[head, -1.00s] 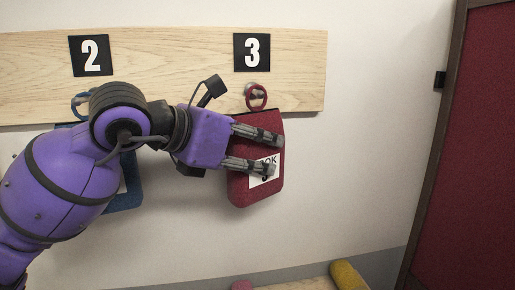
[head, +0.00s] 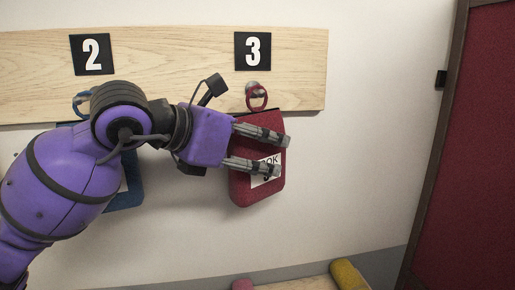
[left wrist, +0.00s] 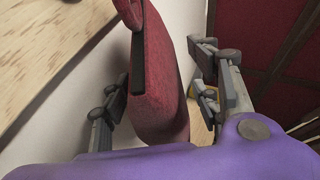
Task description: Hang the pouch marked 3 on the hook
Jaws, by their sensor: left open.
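The red pouch (head: 270,190) hangs against the wall under the sign marked 3 (head: 252,51). Its red loop (head: 257,97) is at the hook (head: 251,88) on the wooden board. A white label on the pouch is partly covered by my fingers. My left gripper (head: 282,155) is open in front of the pouch. In the left wrist view the pouch (left wrist: 160,85) stands between the spread fingers of the left gripper (left wrist: 160,105), with a gap on the right side. My right gripper is not in view.
A blue pouch (head: 130,190) hangs under the sign marked 2 (head: 91,54), mostly behind my left arm. A dark red panel (head: 470,150) stands at the right. A yellow rolled item (head: 347,274) lies below. The wall right of the red pouch is clear.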

